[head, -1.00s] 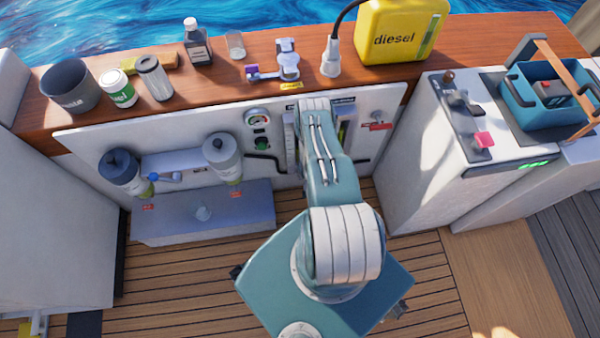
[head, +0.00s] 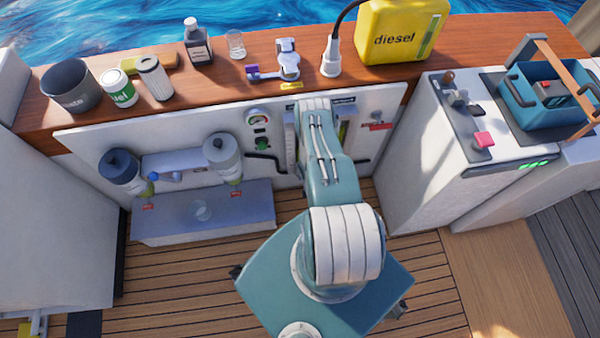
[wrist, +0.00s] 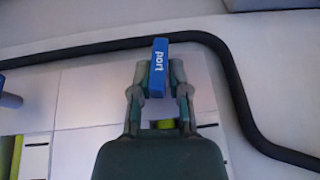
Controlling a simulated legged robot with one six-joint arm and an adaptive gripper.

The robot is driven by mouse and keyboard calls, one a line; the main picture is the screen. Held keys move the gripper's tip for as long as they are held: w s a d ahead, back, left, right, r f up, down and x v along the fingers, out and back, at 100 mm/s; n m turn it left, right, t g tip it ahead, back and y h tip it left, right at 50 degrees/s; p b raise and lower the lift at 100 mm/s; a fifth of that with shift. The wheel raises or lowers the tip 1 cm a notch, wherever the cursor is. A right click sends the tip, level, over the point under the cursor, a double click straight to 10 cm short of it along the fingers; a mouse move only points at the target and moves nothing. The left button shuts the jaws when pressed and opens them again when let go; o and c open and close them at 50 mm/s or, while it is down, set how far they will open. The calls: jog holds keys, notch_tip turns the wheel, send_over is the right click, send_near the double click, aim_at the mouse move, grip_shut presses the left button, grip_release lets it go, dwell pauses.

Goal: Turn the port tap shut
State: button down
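The port tap has a blue handle (wrist: 158,68) marked "port", upright with a slight tilt, in the wrist view. It sits between the two fingertips of my gripper (wrist: 160,82). The fingers are closed in on both sides of the handle and appear to touch it. The tap's body behind and below the handle is mostly hidden by my gripper. In the head view my arm covers the gripper and this tap. Another blue handle (wrist: 9,97) shows at the left edge of the wrist view.
A black hose (wrist: 238,95) runs above and right of the tap. In the head view, two filter bottles (head: 121,170) (head: 222,157) flank a blue lever (head: 165,177) on the white panel. A yellow diesel can (head: 392,35) and several containers stand on the wooden ledge (head: 215,70).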

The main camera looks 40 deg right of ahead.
jog(key=shift+c, duration=2.3)
grip_release()
jog(key=shift+d, duration=0.4)
jog(key=shift+a, duration=0.15)
jog(key=shift+s+a+r, duration=0.1)
jog(key=shift+r, duration=0.15)
jog(key=shift+s+r, duration=0.1)
jog(key=shift+r, duration=0.25)
jog(key=v, duration=1)
jog(key=shift+s+r, duration=0.25)
